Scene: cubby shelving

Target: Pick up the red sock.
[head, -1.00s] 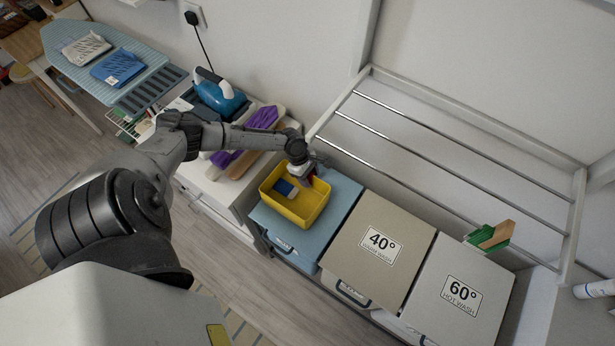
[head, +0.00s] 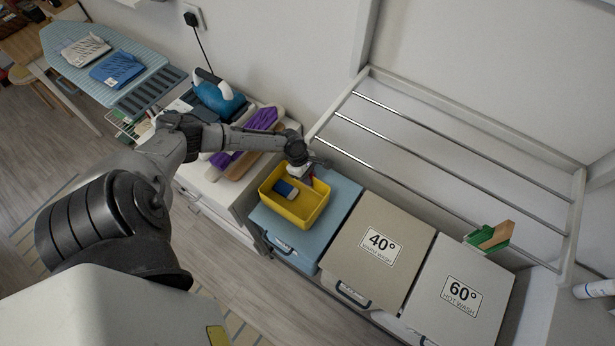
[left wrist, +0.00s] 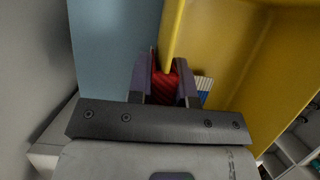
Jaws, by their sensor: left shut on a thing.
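The red sock (left wrist: 163,88) shows in the left wrist view as red cloth between the two fingers of my left gripper (left wrist: 164,88). The gripper is shut on it. The sock is at the wall of the yellow tub (left wrist: 215,45), with the rim running right up to the cloth; I cannot tell whether they touch. In the head view my left gripper (head: 311,176) is at the tub's upper right rim, and the sock is mostly hidden there. My right gripper is in neither view.
Beige and grey hampers (head: 378,240) stand to the right. A metal rail rack (head: 440,140) is behind. An iron (head: 219,96) stands left, near my arm.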

